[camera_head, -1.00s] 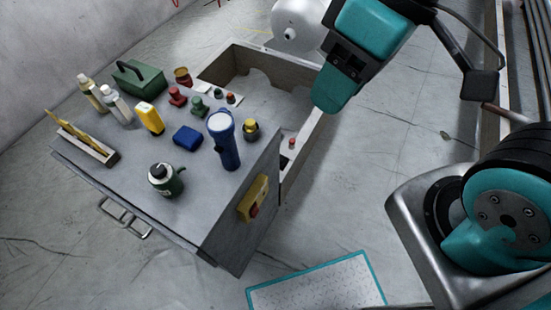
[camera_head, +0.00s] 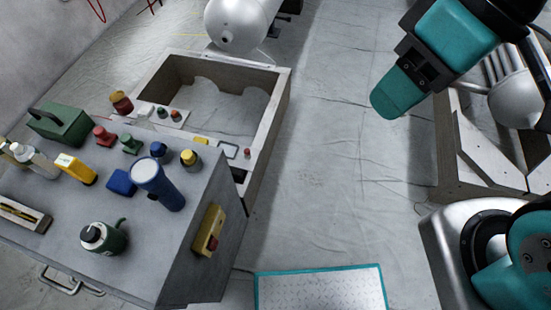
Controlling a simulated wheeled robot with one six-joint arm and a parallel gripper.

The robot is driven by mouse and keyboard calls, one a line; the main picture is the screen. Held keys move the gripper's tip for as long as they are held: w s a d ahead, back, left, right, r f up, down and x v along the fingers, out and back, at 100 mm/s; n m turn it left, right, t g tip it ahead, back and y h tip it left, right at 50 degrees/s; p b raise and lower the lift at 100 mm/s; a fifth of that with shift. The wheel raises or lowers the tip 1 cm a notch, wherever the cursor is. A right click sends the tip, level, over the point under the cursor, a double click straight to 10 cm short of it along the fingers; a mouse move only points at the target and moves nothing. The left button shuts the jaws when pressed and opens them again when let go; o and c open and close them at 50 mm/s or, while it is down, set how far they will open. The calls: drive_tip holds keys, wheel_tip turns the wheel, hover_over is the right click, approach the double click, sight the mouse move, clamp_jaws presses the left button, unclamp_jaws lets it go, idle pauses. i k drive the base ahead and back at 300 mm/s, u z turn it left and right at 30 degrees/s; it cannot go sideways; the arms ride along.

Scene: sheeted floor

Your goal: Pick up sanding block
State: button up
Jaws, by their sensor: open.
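A small blue block (camera_head: 121,182) lies on the grey top of the workbench (camera_head: 60,262) at the left. It is the thing most like a sanding block, though I cannot tell for certain. It sits between a yellow device (camera_head: 75,169) and a blue flashlight (camera_head: 158,185), apart from my gripper. My gripper (camera_head: 397,94) hangs at the upper right, over the floor and well away from the bench. It is open, with nothing seen in it; its teal side hides most of the jaw gap.
A green toolbox (camera_head: 60,125), bottles, a green can (camera_head: 104,237) and several small knobs crowd the bench. An open-topped box (camera_head: 275,110) stands behind it. A teal-edged plate (camera_head: 320,288) lies on the floor in front. A wooden frame (camera_head: 450,150) is at right. Floor between is clear.

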sight(239, 174)
drive_tip(key=z, duration=0.6)
drive_tip(key=i, duration=1.3)
drive_tip(key=u, duration=2.35)
